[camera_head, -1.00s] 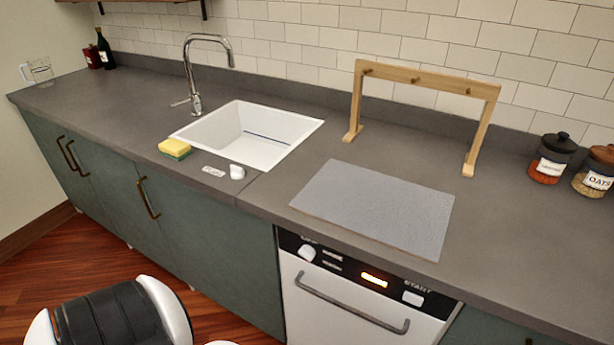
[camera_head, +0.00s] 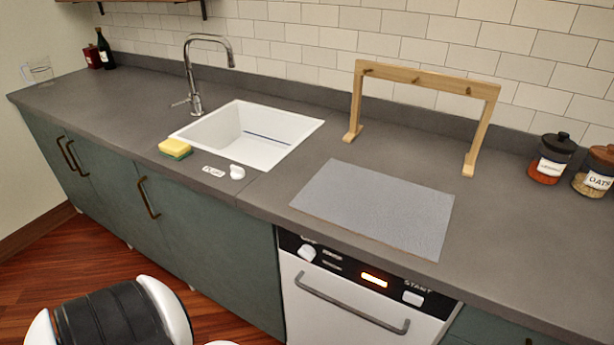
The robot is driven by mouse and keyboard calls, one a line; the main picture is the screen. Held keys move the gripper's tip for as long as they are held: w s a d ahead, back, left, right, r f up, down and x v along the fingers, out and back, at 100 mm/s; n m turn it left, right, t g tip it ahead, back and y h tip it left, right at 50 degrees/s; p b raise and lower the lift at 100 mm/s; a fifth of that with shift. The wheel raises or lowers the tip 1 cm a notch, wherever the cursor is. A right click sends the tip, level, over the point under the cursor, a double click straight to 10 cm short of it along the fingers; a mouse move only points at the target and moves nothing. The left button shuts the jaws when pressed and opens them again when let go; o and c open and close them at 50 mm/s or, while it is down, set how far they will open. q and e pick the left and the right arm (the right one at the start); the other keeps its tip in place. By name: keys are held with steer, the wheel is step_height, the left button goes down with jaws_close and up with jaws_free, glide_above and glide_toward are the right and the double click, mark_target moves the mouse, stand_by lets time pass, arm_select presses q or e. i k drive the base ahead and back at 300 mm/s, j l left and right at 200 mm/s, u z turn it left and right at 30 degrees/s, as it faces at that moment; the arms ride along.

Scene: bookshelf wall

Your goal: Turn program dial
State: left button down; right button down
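The dishwasher (camera_head: 335,326) is built in under the counter, with its door closed and a horizontal bar handle. Its black control panel (camera_head: 343,273) carries a white round program dial (camera_head: 307,252) at the left. A lit orange display (camera_head: 374,279) sits in the middle, and a white button (camera_head: 413,298) under the word START sits at the right. Part of my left arm shows at the lower left, well to the left of the dishwasher. Neither gripper is in view, and nothing touches the dial.
The counter (camera_head: 530,235) overhangs the panel. On it are a grey mat (camera_head: 375,210), a wooden rack (camera_head: 430,82), a white sink (camera_head: 205,130) with a faucet (camera_head: 195,80), a sponge (camera_head: 175,148), a small white knob (camera_head: 237,172) and jars (camera_head: 553,158). The floor before the cabinets is clear.

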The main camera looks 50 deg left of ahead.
mark_target(306, 252)
steer(key=u, duration=1)
